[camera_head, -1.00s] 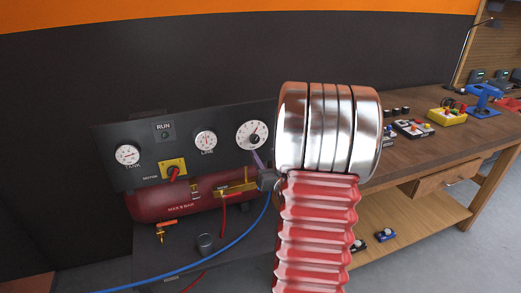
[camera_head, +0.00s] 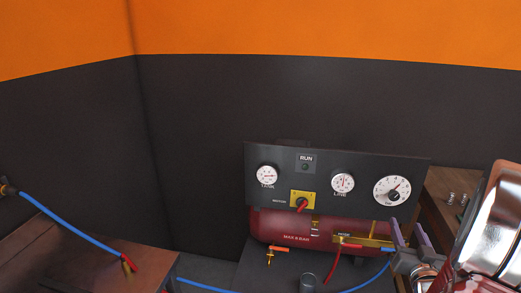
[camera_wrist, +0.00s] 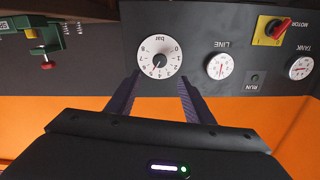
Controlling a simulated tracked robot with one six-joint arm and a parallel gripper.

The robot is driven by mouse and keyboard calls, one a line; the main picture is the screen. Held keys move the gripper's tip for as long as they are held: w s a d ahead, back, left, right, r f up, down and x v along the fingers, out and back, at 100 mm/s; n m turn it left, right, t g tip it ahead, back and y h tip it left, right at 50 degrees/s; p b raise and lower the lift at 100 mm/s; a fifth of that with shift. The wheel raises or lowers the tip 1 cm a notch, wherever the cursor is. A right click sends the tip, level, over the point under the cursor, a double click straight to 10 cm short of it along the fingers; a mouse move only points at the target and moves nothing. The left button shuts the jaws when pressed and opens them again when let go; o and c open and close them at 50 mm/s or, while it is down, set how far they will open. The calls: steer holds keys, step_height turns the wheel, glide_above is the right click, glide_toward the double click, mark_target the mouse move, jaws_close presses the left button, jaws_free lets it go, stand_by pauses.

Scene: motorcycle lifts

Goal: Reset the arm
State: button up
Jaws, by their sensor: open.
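My arm shows at the right edge of the head view. My gripper (camera_head: 407,230) has two purple fingers, apart with nothing visible between them, in front of the lower right part of the compressor panel (camera_head: 317,187). In the wrist view, which is upside down, my gripper (camera_wrist: 160,85) points toward the same panel. The large bar dial (camera_wrist: 160,60) lies just beyond the gap between the fingertips. I cannot tell whether the fingers touch anything.
The red compressor tank (camera_head: 275,226) sits under the panel, with a yellow motor switch (camera_head: 302,199) above. A blue hose (camera_head: 75,229) runs past a brown surface (camera_head: 90,262) at left. A wooden bench (camera_head: 447,185) stands at right. A green tool (camera_wrist: 45,36) shows in the wrist view.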

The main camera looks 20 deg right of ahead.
steer(key=s+a+f+m+g+y, duration=0.1)
steer(key=s+f+g, duration=0.3)
steer(key=f+g, duration=0.15)
steer(key=s+a+f+g+y, duration=0.1)
steer(key=s+f+g, duration=0.35)
steer(key=f, duration=0.25)
steer(key=a+r+n+y, duration=0.2)
steer(key=a+r, duration=0.3)
steer(key=a, duration=0.8)
steer(key=s+a+r+n+y, duration=0.1)
steer(key=a+r, duration=0.5)
steer(key=a, duration=0.7)
steer(key=a+r+n+y, duration=0.3)
steer(key=a+r+n, duration=0.2)
steer(key=a, duration=0.8)
steer(key=shift+s+r+y, duration=0.3)
steer(key=shift+r+y, duration=0.1)
steer(key=shift+r, duration=0.15)
steer(key=shift+d, duration=0.2)
